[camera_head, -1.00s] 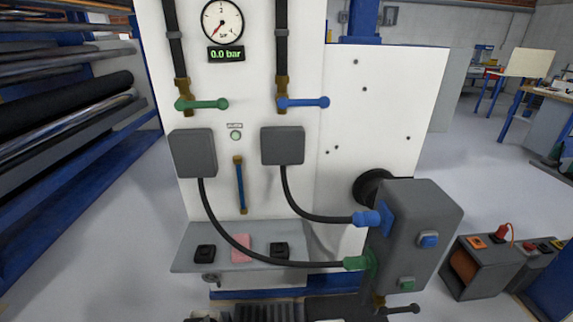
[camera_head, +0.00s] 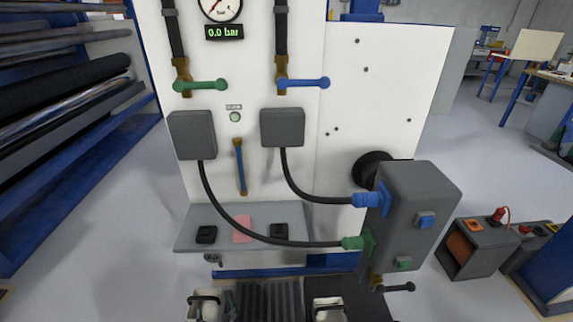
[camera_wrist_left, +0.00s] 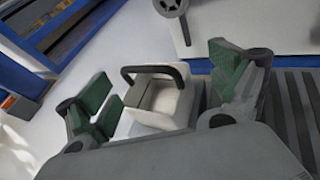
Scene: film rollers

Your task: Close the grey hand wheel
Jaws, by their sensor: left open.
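The grey hand wheel (camera_head: 212,259) is small and sits under the left part of the shelf front in the head view. In the left wrist view it (camera_wrist_left: 172,7) is at the top edge, partly cut off, with a grip arm pointing down. My left gripper (camera_wrist_left: 165,72) is open, its green-padded fingers spread and empty. It points toward the panel's lower front and is apart from the wheel. A white box with a dark handle (camera_wrist_left: 160,100) shows between the fingers, beyond them. In the head view my left gripper is hard to make out at the bottom edge. My right gripper is not in view.
The grey shelf (camera_head: 190,236) juts out above the wheel. A ribbed dark plate (camera_head: 268,302) and a second white box (camera_head: 328,311) are at the bottom. A grey switch box (camera_head: 405,220) with cables stands at right. The floor at left is clear.

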